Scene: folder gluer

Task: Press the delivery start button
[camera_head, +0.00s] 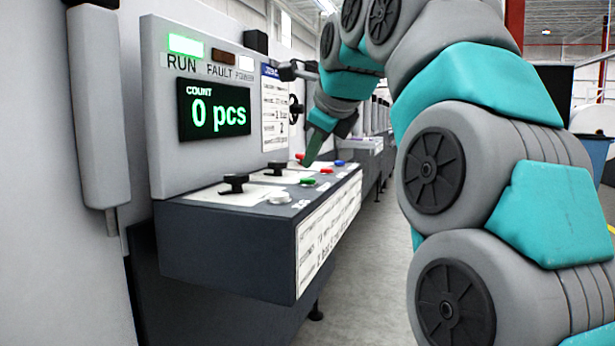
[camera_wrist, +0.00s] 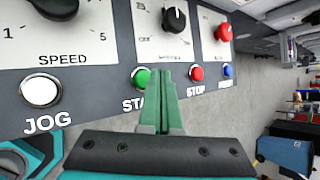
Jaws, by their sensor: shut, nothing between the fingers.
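The green button (camera_head: 308,181) is on the sloping top of the control panel. In the wrist view the green button (camera_wrist: 141,78) carries a label reading "STA", its rest hidden behind my fingers. My gripper (camera_wrist: 166,69) is shut and empty, its green fingers side by side. In the wrist view the fingertips overlap the right edge of the green button, between it and the red STOP button (camera_wrist: 196,73). In the head view my gripper (camera_head: 308,162) points down over the panel near the buttons. I cannot tell whether the tips touch anything.
A white JOG button (camera_wrist: 40,90), black SPEED knob (camera_wrist: 56,8), another black knob (camera_wrist: 174,20), large red button (camera_wrist: 223,33) and blue button (camera_wrist: 227,70) share the panel. The count display (camera_head: 213,109) reads 0 pcs; the green RUN lamp (camera_head: 186,44) is lit. Floor shows right of the panel.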

